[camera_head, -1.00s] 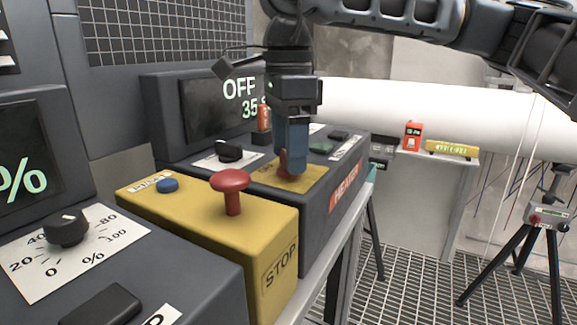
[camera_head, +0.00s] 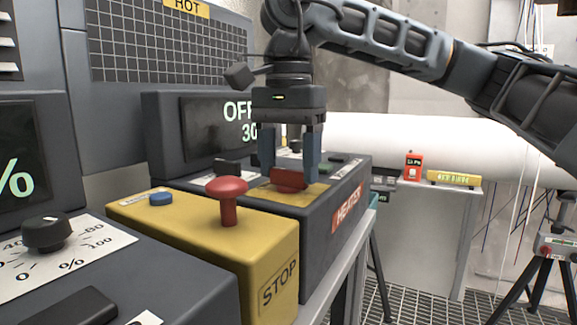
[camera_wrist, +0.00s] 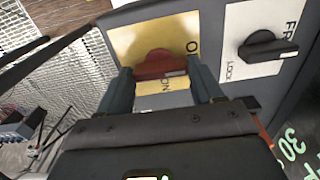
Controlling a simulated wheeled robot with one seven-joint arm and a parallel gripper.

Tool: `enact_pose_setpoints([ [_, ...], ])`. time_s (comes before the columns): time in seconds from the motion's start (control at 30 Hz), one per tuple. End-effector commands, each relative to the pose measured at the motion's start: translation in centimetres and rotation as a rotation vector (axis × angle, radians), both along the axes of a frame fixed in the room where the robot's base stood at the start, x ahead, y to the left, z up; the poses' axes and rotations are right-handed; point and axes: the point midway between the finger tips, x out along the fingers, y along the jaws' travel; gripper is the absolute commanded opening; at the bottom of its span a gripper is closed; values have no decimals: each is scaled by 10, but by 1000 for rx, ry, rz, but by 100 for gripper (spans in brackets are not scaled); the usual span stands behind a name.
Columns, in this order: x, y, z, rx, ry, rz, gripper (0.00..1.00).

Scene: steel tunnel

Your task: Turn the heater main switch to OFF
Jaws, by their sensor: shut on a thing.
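The heater main switch is a red handle (camera_head: 289,181) on a yellow plate (camera_head: 262,194) on top of the dark heater box (camera_head: 325,215). My gripper (camera_head: 291,176) points down with one finger on each side of the handle, shut on it. In the wrist view, the red handle (camera_wrist: 160,65) lies crosswise between the fingertips (camera_wrist: 162,74). The yellow plate (camera_wrist: 150,35) has partly hidden lettering, with an "O" at the right and "ON" below the handle. The heater's display (camera_head: 215,125) reads "OFF" and a number starting with 30, partly covered by my arm.
A yellow box (camera_head: 270,238) with a red mushroom STOP button (camera_head: 227,188) stands close in front of the heater box. A black knob (camera_wrist: 265,46) on a white plate sits beside the yellow plate. Left is another console with a dial (camera_head: 47,232). Grating floor lies right.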

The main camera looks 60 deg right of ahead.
Motion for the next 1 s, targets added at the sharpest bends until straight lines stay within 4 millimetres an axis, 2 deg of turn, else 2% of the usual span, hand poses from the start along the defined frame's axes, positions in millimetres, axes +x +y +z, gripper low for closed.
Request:
enact_pose_setpoints([
  [0.6, 1, 0, 1, -1, -2, 39, 35],
  [0.63, 0, 0, 1, -1, -2, 39, 69],
  [0.87, 0, 0, 0, 0, -1, 38, 91],
  [1.0, 0, 0, 0, 0, -1, 38, 92],
])
